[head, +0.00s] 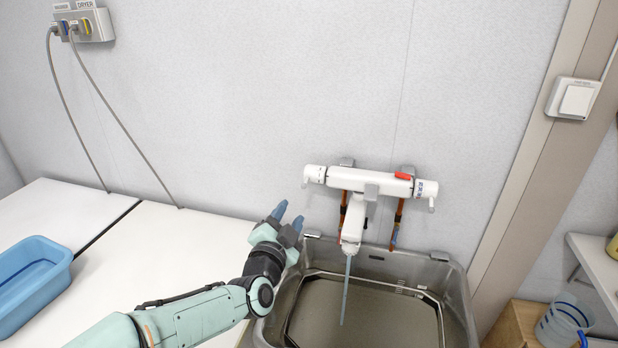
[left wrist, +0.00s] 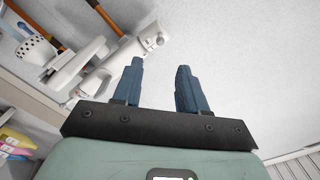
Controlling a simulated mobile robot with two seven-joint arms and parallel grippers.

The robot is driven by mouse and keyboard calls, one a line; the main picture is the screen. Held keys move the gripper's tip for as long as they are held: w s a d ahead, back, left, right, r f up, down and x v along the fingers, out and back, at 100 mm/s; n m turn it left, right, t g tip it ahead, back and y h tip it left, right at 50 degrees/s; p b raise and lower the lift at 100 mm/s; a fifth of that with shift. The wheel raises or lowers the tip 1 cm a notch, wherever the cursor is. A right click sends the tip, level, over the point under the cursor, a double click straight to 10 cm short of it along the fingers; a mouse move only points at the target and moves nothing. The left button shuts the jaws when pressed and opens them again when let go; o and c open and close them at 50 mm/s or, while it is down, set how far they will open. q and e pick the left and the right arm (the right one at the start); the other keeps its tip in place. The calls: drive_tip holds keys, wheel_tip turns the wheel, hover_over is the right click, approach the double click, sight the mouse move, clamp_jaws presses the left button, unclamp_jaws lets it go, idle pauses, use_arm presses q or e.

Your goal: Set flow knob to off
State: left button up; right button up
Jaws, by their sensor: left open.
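I cannot read which one is the flow knob. A thin bluish stream of water (head: 346,290) runs from the spout (head: 353,230) into the basin. My left gripper (head: 288,216) is open and empty, below and left of the left-end knob, apart from it. In the left wrist view the fingers (left wrist: 158,68) are spread, with the faucet's end knob (left wrist: 152,37) beyond them, upper left.
The grey basin (head: 462,305) stands under the faucet. White machine tops (head: 175,245) lie to the left, with a blue tub (head: 35,280). A wall outlet with two cords (head: 92,25) is at upper left. A shelf (head: 600,262) and clear bucket (head: 565,322) are at right.

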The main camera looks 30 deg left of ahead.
sight(303, 188)
use_arm(q)
drive_tip(key=p+x, duration=0.3)
drive_tip(key=x, duration=0.9)
drive_tip(key=shift+w+r, duration=0.1)
drive_tip(key=shift+w, duration=0.25)
clamp_jaws()
